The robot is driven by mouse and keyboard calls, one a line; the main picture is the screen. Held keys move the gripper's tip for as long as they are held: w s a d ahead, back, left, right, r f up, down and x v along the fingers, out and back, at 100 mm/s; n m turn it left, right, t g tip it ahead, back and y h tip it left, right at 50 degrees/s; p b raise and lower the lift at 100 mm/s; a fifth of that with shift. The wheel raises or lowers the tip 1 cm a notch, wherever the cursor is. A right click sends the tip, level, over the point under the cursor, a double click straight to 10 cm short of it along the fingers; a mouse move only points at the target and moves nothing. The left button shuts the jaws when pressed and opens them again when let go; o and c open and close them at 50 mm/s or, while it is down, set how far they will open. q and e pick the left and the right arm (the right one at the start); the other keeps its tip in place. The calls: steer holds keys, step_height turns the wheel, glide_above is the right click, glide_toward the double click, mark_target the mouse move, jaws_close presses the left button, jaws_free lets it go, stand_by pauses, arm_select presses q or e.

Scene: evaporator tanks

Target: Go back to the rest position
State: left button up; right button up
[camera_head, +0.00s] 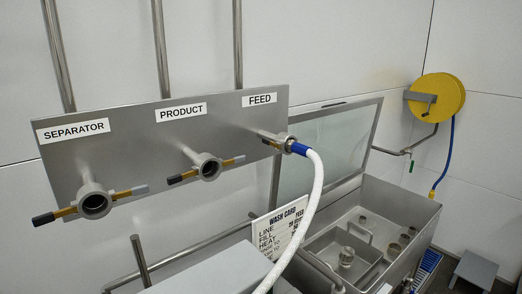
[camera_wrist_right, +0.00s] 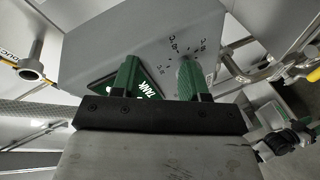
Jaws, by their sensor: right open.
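My right gripper (camera_wrist_right: 158,72) shows in the right wrist view with its two green fingers apart. I see nothing held between them. Beyond the fingers is a grey box (camera_wrist_right: 100,50) with dial marks and a green label reading TANK. The right finger overlaps the dial area, and I cannot tell whether it touches. Neither gripper shows in the head view. My left gripper is not clearly seen in either view.
A steel panel (camera_head: 130,150) carries ports marked SEPARATOR, PRODUCT and FEED. A white hose (camera_head: 313,190) runs down from FEED. An open steel tank (camera_head: 400,205) stands at right, near a wash card (camera_head: 280,228). A yellow hose reel (camera_head: 440,97) hangs on the wall.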

step_height(320, 180, up, 6)
steer(key=s+d+m+t+h, duration=0.2)
steer(key=m+t+h, duration=0.5)
steer(key=m, duration=0.5)
steer(key=s+d+f+m+g+h, duration=0.75)
steer(key=s+d+m, duration=0.2)
steer(key=s, duration=0.35)
steer(key=s+d+f+g+y, duration=0.1)
steer(key=s+g, duration=0.2)
steer(key=s, duration=0.3)
steer(key=s+f+g+y, duration=0.1)
steer(key=s+f+g, duration=0.1)
steer(key=s, duration=0.3)
step_height(320, 180, down, 28)
steer(key=g+b, duration=0.1)
steer(key=b, duration=0.2)
steer(key=s+d+f+g+b, duration=0.1)
steer(key=s+d+f+b, duration=0.1)
steer(key=s+f, duration=1.5)
step_height(320, 180, down, 2)
steer(key=shift+d+f+b, duration=0.1)
steer(key=shift+d+b, duration=0.25)
steer(key=shift+d, duration=0.1)
steer(key=shift+s+g, duration=0.1)
steer(key=shift+g, duration=0.15)
